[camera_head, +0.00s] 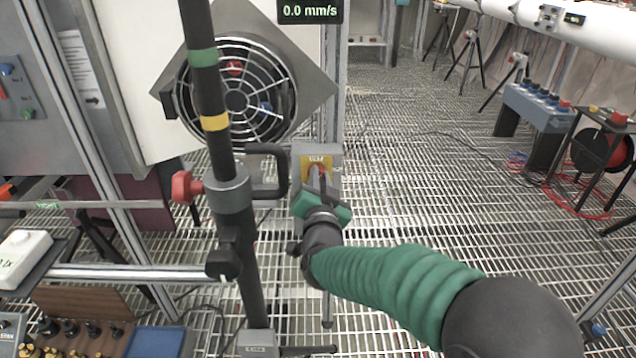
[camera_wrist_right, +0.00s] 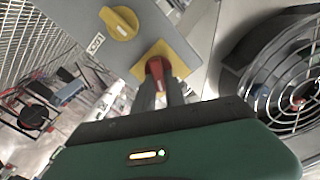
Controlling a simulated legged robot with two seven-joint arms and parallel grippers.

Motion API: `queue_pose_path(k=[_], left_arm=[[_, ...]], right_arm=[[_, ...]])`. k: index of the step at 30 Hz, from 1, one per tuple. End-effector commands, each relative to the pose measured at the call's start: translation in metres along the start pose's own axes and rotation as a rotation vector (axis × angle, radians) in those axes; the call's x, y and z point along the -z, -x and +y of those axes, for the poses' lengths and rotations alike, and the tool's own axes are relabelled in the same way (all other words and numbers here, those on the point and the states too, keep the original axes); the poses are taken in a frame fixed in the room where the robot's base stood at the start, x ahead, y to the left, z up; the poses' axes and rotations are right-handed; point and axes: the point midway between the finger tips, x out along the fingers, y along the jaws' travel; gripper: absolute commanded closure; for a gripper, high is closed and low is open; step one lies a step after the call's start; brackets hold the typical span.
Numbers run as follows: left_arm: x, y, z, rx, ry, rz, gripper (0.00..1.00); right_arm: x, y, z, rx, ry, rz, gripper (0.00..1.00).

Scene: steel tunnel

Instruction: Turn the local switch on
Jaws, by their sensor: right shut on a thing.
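The local switch is a red knob (camera_wrist_right: 157,72) on a yellow plate (camera_wrist_right: 178,57), set on a grey box (camera_head: 333,160). In the head view the yellow plate (camera_head: 311,166) shows just beyond my right gripper (camera_head: 318,186). In the right wrist view the fingers of my right gripper (camera_wrist_right: 163,93) are shut on the red knob, one on each side. The knob's exact angle is hard to tell, as the fingers cover part of it. A second, yellow knob (camera_wrist_right: 120,22) sits on the same box, apart from the gripper. My left gripper is not in view.
A caged fan (camera_head: 238,95) is left of the switch box. A blue-grey bench (camera_head: 538,105) and a cable reel (camera_head: 598,148) stand at right. The grating floor between is mostly free.

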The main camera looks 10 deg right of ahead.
Motion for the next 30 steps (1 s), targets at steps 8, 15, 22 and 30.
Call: queue_pose_path(k=[8, 15, 22, 30], left_arm=[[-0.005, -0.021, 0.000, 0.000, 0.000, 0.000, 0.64], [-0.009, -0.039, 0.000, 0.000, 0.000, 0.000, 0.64], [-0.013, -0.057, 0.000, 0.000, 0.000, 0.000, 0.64], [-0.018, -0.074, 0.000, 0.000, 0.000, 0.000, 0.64]], right_arm=[[-0.004, 0.000, 0.006, -0.002, -0.262, -0.001, 1.00], [-0.006, 0.000, 0.009, -0.003, -0.490, -0.002, 1.00], [-0.009, 0.000, 0.012, -0.004, -0.703, -0.002, 1.00], [-0.010, 0.000, 0.013, -0.006, -0.902, -0.003, 1.00]])
